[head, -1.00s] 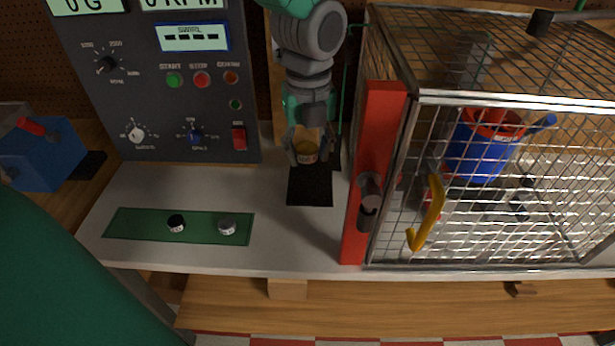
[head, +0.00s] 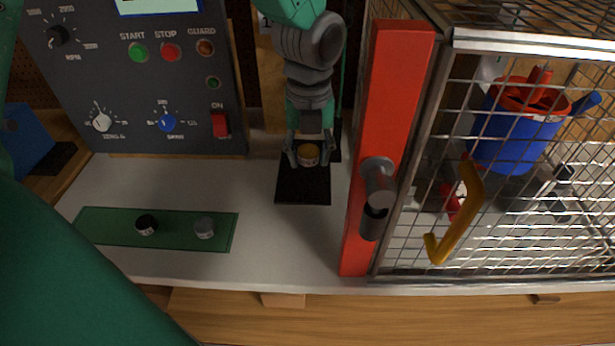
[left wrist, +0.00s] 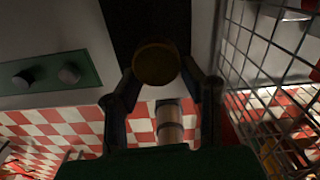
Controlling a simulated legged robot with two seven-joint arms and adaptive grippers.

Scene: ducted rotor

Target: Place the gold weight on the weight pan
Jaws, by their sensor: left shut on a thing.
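The gold weight (head: 308,155) is a short cylinder with a gold top. My left gripper (head: 307,160) is shut on it, with one finger on each side. The weight also shows between the fingertips in the left wrist view (left wrist: 155,64). Both are at the far part of a black square plate (head: 302,190), seemingly the weight pan, on the white bench. I cannot tell whether the weight touches the plate or is slightly above it. The plate's far part is hidden by the gripper. My right gripper is not in view.
A green mat (head: 100,226) with a black weight (head: 146,224) and a silver weight (head: 204,228) lies left. A red post (head: 383,120) and wire cage (head: 500,275) stand close on the right. A control panel (head: 130,100) stands behind left.

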